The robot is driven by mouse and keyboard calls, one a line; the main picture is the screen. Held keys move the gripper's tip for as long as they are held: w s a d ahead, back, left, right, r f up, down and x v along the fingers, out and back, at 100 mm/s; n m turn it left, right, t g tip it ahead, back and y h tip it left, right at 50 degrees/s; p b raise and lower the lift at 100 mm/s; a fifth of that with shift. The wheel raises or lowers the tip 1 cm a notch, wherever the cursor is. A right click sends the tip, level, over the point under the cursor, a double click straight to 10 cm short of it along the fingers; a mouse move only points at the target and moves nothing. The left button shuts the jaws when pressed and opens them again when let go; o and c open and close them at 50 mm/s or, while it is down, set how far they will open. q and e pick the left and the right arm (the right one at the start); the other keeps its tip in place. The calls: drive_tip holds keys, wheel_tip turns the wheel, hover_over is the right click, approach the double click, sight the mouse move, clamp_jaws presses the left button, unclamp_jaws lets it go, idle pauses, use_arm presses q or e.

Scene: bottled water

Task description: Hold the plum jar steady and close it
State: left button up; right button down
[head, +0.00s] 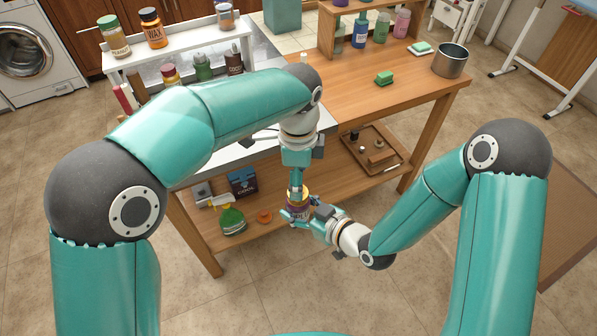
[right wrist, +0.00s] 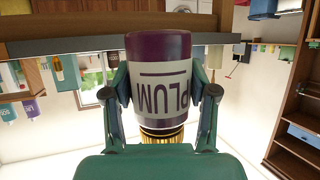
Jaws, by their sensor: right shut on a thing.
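The plum jar (head: 299,207) has a purple body and a white label, and is held just in front of the workbench. In the right wrist view, which appears upside down, the jar (right wrist: 160,85) stands between the two fingers, its label reading PLUM. My right gripper (head: 302,216) is shut on its sides. A ribbed gold lid (right wrist: 163,136) shows at the jar's top end; whether it is seated cannot be told. My left gripper (head: 296,187) points down directly above the jar. Its fingers are seen nearly edge-on, so their opening is unclear.
The workbench (head: 390,108) has a lower shelf with a green bottle (head: 232,221), an orange round piece (head: 264,216), a dark blue box (head: 242,182) and a wooden tray (head: 388,168).

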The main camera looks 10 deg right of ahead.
sight(298, 205)
use_arm(q)
drive_tip(key=n, duration=0.5)
drive_tip(key=shift+s+a+r, duration=0.1)
drive_tip(key=shift+a+r, duration=0.05)
drive_tip(key=n, duration=0.4)
drive_tip(key=shift+r+n, duration=0.3)
drive_tip(key=shift+r, duration=0.05)
drive_tip(key=n, duration=0.2)
drive_tip(key=r+n, duration=0.1)
drive_tip(key=n, duration=0.1)
drive_tip(key=shift+r, duration=0.1)
drive_tip(key=shift+r+n, duration=0.15)
drive_tip(key=shift+n, duration=0.45)
drive_tip(key=shift+r, duration=0.5)
drive_tip(key=shift+f, duration=4.05)
